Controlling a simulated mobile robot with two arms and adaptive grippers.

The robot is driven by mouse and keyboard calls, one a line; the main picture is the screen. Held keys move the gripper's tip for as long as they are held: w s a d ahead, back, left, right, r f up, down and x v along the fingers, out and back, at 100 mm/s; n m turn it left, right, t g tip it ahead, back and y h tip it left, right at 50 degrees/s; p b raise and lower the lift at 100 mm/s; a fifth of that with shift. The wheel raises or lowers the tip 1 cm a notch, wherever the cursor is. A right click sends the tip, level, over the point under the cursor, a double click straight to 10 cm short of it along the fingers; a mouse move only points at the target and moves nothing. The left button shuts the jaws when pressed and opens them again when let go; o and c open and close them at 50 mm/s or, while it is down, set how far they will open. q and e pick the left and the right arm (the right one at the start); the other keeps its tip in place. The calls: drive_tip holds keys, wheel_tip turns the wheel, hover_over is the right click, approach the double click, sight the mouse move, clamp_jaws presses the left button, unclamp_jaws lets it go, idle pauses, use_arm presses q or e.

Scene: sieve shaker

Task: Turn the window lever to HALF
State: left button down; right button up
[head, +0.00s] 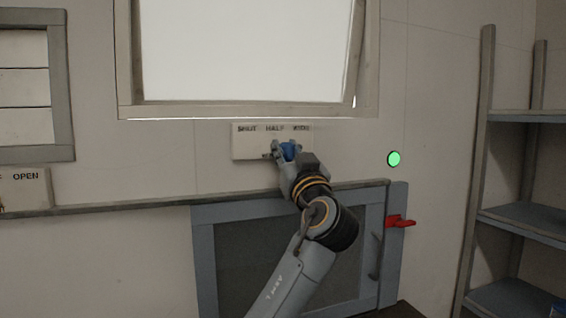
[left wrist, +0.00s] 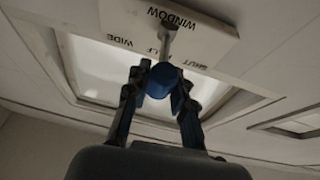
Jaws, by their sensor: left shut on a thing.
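The lever plate (head: 240,143) is on the wall below the window, marked SHUT, HALF and WIDE along its top. It also shows in the left wrist view (left wrist: 205,38), upside down, with the word WINDOW. The lever's grey stem (left wrist: 168,42) runs across the plate near the HALF mark and ends in a blue knob (left wrist: 161,80). My left gripper (head: 286,151) is shut on the blue knob (head: 290,149), with one finger at each side. It hides part of the plate's lower edge. My right gripper is out of view.
The window pane (head: 245,50) sits slightly tilted in its frame (head: 369,60). A green round light (head: 394,159) is on the wall to the right. Shelves (head: 520,222) stand at the far right.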

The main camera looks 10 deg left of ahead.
use_arm(q)
drive_tip(key=shift+w+d+f+n+g+y, duration=0.15)
drive_tip(key=shift+d+n+g+y, duration=0.15)
drive_tip(key=shift+y, duration=0.2)
drive_tip(key=shift+a, duration=0.1)
drive_tip(key=c, duration=1.1)
unclamp_jaws()
drive_tip(key=v, duration=1.2)
